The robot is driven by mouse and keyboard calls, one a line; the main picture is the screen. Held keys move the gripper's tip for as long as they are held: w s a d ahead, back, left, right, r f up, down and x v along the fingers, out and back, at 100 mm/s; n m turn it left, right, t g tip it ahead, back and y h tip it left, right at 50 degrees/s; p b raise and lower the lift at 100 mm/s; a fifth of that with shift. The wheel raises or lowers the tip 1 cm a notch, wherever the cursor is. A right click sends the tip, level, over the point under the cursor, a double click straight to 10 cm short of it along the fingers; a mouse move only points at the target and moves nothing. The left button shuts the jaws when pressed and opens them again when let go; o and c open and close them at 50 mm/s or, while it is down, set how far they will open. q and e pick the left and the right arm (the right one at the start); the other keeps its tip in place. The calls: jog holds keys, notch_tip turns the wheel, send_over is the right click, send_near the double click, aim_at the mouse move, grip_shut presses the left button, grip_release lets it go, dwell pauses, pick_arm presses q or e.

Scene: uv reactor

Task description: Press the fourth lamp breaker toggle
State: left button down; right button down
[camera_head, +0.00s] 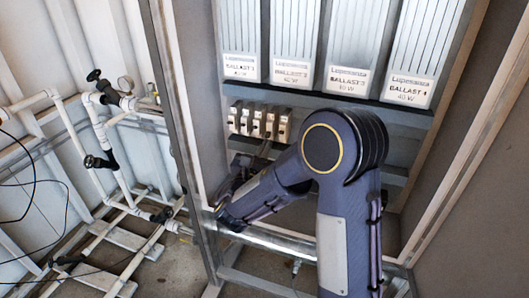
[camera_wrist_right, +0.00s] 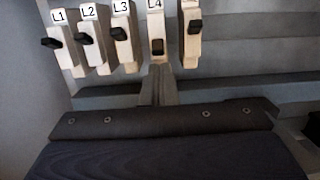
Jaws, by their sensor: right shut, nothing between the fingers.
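The lamp breakers stand in a row below the ballasts in the head view. The fourth breaker, labelled L4 (camera_head: 270,124), is beige with a black toggle. In the right wrist view its toggle (camera_wrist_right: 158,46) sits at the low end of its body, lower than its neighbours' toggles. My right gripper (camera_head: 265,148) is shut and empty, its fingers pointing up at the row. In the wrist view its fingertips (camera_wrist_right: 157,68) are just below the L4 breaker; I cannot tell whether they touch it. My left gripper is not in view.
Breakers L1 (camera_wrist_right: 60,28), L2 (camera_wrist_right: 92,38) and L3 (camera_wrist_right: 122,50) stand left of L4, and another breaker (camera_wrist_right: 190,50) stands close on its right. Ballast units (camera_head: 346,78) hang above. White pipes with valves (camera_head: 100,135) are at the left.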

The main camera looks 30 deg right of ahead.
jog(key=shift+s+a+r, duration=0.1)
jog(key=shift+a+r, duration=0.1)
jog(key=shift+r, duration=0.15)
jog(key=shift+s+r+g+y+p, duration=0.1)
jog(key=shift+r+g+y+p, duration=0.15)
jog(key=shift+p, duration=0.4)
